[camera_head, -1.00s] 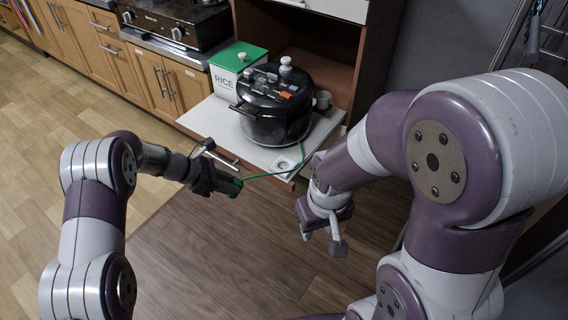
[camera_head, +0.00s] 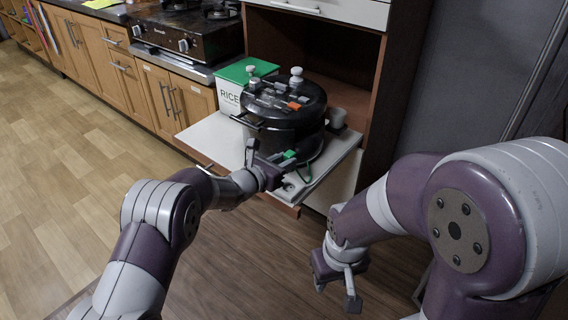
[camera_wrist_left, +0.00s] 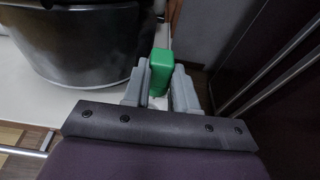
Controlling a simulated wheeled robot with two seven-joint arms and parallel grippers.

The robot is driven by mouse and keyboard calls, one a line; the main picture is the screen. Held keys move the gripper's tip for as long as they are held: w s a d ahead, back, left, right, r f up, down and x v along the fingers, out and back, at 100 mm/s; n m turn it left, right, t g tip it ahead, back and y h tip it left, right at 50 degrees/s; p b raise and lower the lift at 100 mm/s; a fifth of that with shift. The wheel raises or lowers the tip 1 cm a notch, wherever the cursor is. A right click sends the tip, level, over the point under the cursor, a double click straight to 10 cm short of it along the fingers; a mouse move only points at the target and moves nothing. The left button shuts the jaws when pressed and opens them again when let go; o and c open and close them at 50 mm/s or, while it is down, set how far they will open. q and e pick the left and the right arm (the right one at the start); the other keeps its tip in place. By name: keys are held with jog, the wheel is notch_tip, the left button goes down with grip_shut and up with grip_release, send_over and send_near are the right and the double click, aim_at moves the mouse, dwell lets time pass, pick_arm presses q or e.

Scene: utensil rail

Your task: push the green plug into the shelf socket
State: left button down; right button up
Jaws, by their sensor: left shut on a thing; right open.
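The green plug (camera_head: 289,154) is between the fingers of my left gripper (camera_head: 280,163), over the front right part of the pull-out shelf (camera_head: 213,143). In the left wrist view the green plug (camera_wrist_left: 160,70) stands between the two grey fingers, which are shut on it. My right gripper (camera_head: 338,285) is open and empty, in front of the shelf.
A black cooker (camera_head: 283,115) stands on the shelf right behind my left gripper. A white rice box with a green lid (camera_head: 248,70) is left of it, and a small cup (camera_head: 337,118) right. The cabinet side (camera_head: 388,90) bounds the right. The floor in front is clear.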

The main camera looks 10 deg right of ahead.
pick_arm(q)
jog(key=b, duration=0.5)
send_over(283, 192)
jog(key=shift+w+f, duration=0.1)
jog(key=shift+f, duration=2.75)
jog(key=shift+f+b, duration=1.2)
jog(key=shift+b, duration=0.25)
jog(key=c, duration=0.8)
grip_release()
jog(key=p+v, duration=0.2)
jog(key=v, duration=1)
jog(key=shift+s+a+r, duration=0.1)
jog(key=shift+s+a, duration=0.1)
jog(key=shift+s, duration=0.1)
